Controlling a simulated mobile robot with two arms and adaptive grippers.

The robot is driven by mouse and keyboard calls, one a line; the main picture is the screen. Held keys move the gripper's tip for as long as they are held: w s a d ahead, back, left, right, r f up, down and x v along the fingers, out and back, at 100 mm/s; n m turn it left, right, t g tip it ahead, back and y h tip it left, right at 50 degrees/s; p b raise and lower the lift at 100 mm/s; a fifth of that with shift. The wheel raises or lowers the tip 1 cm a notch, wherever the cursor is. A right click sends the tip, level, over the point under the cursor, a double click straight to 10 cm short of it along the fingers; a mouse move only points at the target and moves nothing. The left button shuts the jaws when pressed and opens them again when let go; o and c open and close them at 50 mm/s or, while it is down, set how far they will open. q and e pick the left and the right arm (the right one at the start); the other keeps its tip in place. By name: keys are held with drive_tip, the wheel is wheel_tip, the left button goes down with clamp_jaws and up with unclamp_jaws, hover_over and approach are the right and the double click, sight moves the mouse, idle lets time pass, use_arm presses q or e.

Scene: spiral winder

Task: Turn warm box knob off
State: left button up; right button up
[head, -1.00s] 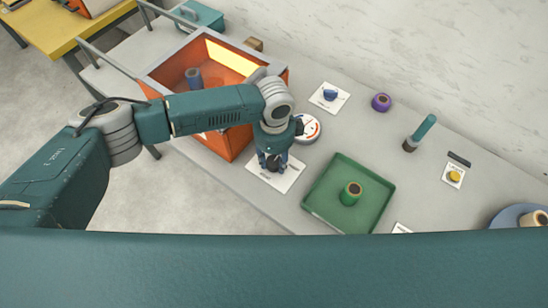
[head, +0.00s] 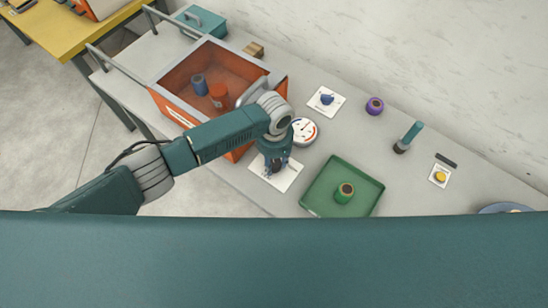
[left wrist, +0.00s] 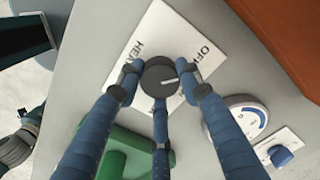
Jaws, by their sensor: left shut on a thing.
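The warm box (head: 178,115) is an orange open-topped box at left of centre in the head view. Its inside is unlit and holds a blue spool (head: 199,85) and an orange spool (head: 218,94). The dark round knob (left wrist: 157,72) sits on a white plate (left wrist: 150,35) lettered OFF. Its white pointer line aims right, roughly toward the OFF side. My left gripper (head: 276,168) points down over the plate, shut on the knob. In the left wrist view the blue fingers (left wrist: 160,85) surround the knob. My right gripper is not visible.
A round dial (head: 305,131) lies beside the plate. Farther off are a blue knob (head: 327,98), a purple spool (head: 374,105) and a yellow button (head: 440,176). Bare table lies between them.

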sight(276, 162)
use_arm(q)
drive_tip(key=shift+w+d+r+n+p, duration=0.15)
drive_tip(key=shift+d+n+p, duration=0.15)
drive_tip(key=shift+n, duration=0.4)
drive_tip(key=o, duration=1.1)
drive_tip(key=shift+o, duration=0.2)
drive_tip(key=shift+a, duration=0.1)
wheel_tip(276, 162, up, 12)
